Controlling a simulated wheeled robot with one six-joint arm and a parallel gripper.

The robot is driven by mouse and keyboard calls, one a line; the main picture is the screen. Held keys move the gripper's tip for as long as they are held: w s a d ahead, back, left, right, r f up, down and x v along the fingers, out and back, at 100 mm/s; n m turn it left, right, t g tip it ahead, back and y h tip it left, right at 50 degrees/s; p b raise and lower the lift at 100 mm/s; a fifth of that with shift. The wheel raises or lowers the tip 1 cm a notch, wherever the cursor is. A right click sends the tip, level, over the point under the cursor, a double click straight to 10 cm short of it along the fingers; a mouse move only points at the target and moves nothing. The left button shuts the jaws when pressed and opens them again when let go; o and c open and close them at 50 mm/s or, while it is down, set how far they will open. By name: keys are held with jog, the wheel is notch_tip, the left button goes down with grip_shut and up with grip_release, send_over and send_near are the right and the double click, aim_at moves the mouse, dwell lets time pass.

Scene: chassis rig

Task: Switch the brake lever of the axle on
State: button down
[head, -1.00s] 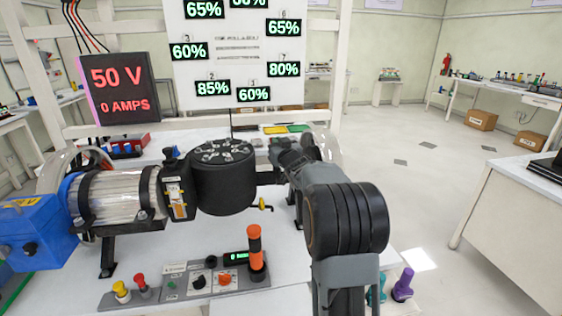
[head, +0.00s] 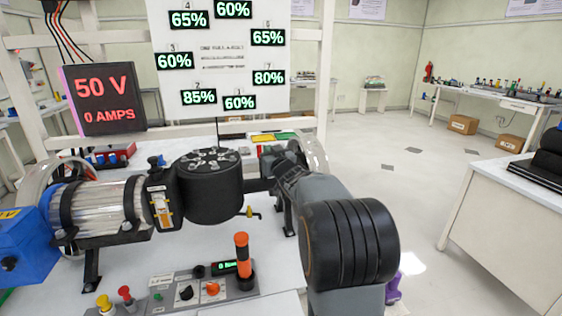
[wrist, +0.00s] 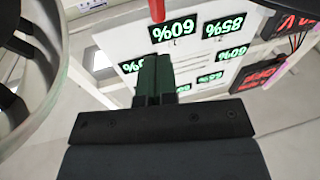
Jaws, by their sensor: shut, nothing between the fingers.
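The axle assembly lies across the white table, with a ribbed metal cylinder (head: 98,210), a black drum (head: 210,190) and a clear-rimmed wheel (head: 314,150) at its right end. A small yellow lever (head: 248,212) sticks out below the drum; I cannot tell whether it is the brake lever. My gripper (wrist: 153,78) is shut and empty in the wrist view. A red tip (wrist: 157,10) shows just beyond the fingertips, apart from them; its base is out of frame. A large wheel rim (wrist: 45,90) is close on the left there. In the head view my arm hides the gripper.
A control box (head: 200,290) with an upright orange-and-black handle (head: 242,255) stands at the table's front. Red and yellow knobs (head: 125,293) are left of it. A voltage display (head: 105,100) and percentage board (head: 220,60) stand behind.

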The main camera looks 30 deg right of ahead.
jog(key=s+r, duration=0.1)
jog(key=s, duration=0.7)
jog(key=shift+s+a+r, duration=0.25)
jog(key=shift+a+r, duration=0.1)
jog(key=shift+r, duration=0.05)
